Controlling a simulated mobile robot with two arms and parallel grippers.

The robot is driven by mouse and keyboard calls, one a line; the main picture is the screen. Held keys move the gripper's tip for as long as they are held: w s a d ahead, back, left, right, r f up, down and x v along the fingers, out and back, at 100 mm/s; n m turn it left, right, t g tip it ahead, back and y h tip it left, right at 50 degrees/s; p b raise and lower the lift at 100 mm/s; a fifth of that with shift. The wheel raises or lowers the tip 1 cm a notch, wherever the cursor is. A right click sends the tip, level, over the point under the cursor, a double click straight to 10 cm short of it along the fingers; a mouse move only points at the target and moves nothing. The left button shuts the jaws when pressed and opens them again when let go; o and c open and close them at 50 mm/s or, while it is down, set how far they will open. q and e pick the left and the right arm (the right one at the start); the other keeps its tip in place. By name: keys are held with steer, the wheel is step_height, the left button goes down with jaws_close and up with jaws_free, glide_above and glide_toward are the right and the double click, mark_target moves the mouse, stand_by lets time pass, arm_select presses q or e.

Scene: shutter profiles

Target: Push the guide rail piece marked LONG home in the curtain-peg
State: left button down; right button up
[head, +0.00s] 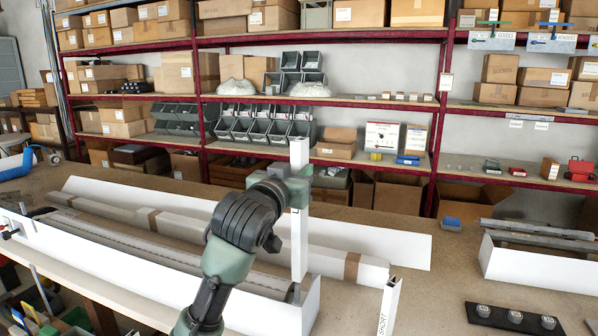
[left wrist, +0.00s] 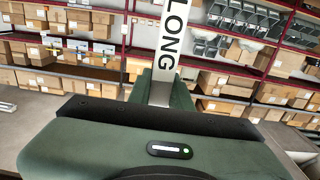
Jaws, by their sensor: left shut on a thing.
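The white guide rail piece marked LONG (head: 299,235) stands upright in the head view. In the left wrist view its lettering LONG (left wrist: 170,40) faces the camera. My left gripper (head: 297,190) is shut on its upper half. Its lower end is near the end of a long white tray; I cannot tell whether it touches anything there. A second white piece, marked SHORT (head: 389,308), stands tilted at the bottom, to the right. I cannot make out the curtain-peg with certainty. My right gripper is not in view.
The white tray (head: 130,268) holds long grey profiles and lies along the bench. A long wrapped carton (head: 330,262) lies behind the rail piece. A black plate (head: 515,320) with round labelled knobs is at the lower right. Shelves of boxes stand behind.

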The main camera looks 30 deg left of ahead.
arm_select(q)
step_height(320, 180, down, 7)
steer(key=b, duration=0.4)
steer(key=shift+b, duration=0.3)
stand_by(1.9)
steer(key=c, duration=1.2)
jaws_free()
steer(key=shift+f, duration=0.1)
steer(key=b, duration=0.2)
glide_toward(300, 214)
steer(key=w+a+r, duration=0.1)
steer(key=w+a, duration=0.1)
steer(key=w, duration=0.2)
steer(key=shift+s+r, duration=0.1)
steer(key=shift+r, duration=0.2)
